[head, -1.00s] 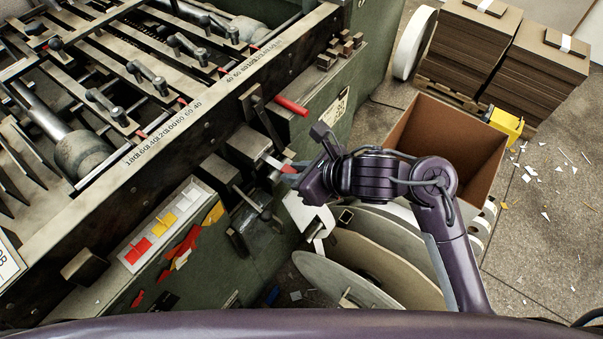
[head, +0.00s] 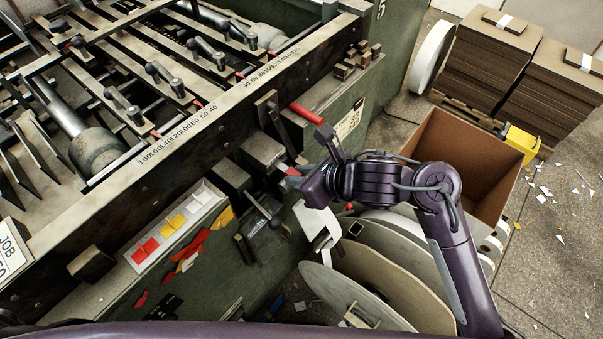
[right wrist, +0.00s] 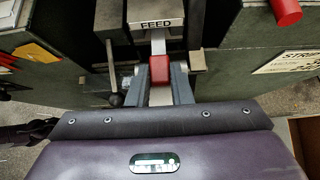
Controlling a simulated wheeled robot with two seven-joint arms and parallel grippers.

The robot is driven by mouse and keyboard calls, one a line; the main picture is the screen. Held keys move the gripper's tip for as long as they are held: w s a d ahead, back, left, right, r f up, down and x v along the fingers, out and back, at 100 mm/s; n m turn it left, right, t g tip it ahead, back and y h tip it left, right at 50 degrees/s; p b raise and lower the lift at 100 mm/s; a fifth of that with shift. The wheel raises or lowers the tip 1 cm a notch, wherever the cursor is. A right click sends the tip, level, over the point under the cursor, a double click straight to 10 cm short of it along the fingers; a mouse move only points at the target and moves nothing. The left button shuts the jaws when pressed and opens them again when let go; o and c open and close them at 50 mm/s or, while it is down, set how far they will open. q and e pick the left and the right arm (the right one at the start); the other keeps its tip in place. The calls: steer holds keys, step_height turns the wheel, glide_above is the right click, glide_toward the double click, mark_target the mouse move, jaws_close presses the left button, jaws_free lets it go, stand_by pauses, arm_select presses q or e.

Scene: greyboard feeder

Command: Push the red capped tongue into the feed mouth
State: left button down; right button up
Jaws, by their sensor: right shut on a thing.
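The feed mouth (right wrist: 157,24) is a dark metal block marked FEED on the front of the green machine; it also shows in the head view (head: 264,151). A pale flat tongue (right wrist: 158,45) runs from under the FEED label to a red cap (right wrist: 159,69). A short length of bare tongue shows between the mouth and the cap. My right gripper (right wrist: 160,85) is shut on the red capped tongue, with one grey finger on each side of the cap. In the head view my right gripper (head: 297,178) is just right of the mouth. My left gripper is not in view.
A red-ended lever (head: 307,113) sticks out above my right gripper. A black-knobbed lever (right wrist: 116,99) stands left of the mouth. Large pale reels (head: 355,290) stand below my right arm. An open cardboard box (head: 470,150) is to the right.

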steer(key=o, duration=0.9)
steer(key=shift+f, duration=0.1)
steer(key=shift+a, duration=0.1)
